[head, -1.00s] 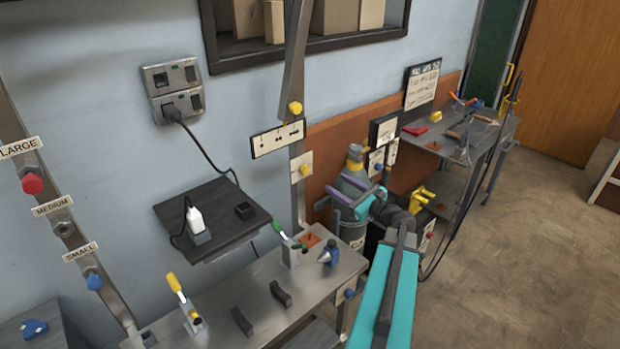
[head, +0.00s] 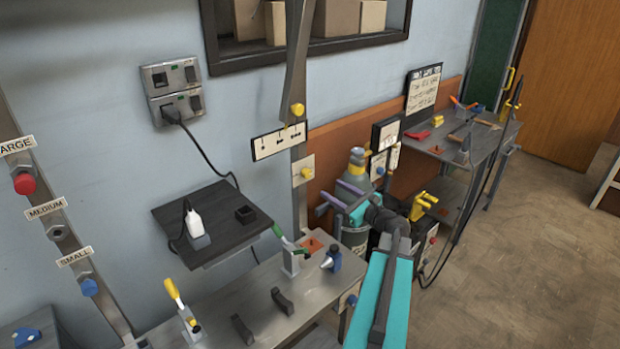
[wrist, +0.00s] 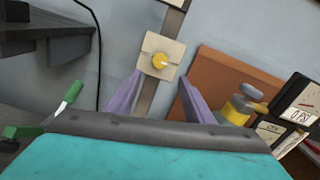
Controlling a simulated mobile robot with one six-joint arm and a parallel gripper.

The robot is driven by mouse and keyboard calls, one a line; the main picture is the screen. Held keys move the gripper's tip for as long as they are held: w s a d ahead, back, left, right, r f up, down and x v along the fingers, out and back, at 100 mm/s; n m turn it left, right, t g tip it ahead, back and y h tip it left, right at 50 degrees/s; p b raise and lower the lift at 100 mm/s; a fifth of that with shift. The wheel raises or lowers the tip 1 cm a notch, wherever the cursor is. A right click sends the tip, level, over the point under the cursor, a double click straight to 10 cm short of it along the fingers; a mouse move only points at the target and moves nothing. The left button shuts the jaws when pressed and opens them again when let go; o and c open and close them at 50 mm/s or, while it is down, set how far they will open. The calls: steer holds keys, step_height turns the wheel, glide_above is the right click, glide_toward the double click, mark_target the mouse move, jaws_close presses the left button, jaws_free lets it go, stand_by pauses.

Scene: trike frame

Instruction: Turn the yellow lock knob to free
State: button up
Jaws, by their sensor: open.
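A yellow knob (head: 306,173) sits on a cream plate on the metal post in the head view. It also shows in the wrist view as a round yellow knob (wrist: 158,62) on its cream plate (wrist: 150,44), with a small pale mark on its face. My gripper (head: 328,196) has two purple fingers, spread apart and empty, to the right of and below the plate in the head view. In the wrist view the knob appears between and just beyond the fingertips (wrist: 160,76). No contact is visible. A second yellow knob (head: 297,109) sits higher on the post.
Below is a metal bench (head: 300,303) with a green-handled clamp (head: 290,252). A gas cylinder (head: 355,165) stands behind my gripper.

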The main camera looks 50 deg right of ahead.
mark_target(309, 175)
steer(key=w, duration=0.4)
steer(key=w+p, duration=0.1)
steer(key=w, duration=0.3)
steer(key=w+d+p, duration=0.1)
steer(key=w, duration=0.3)
steer(key=shift+w, duration=0.25)
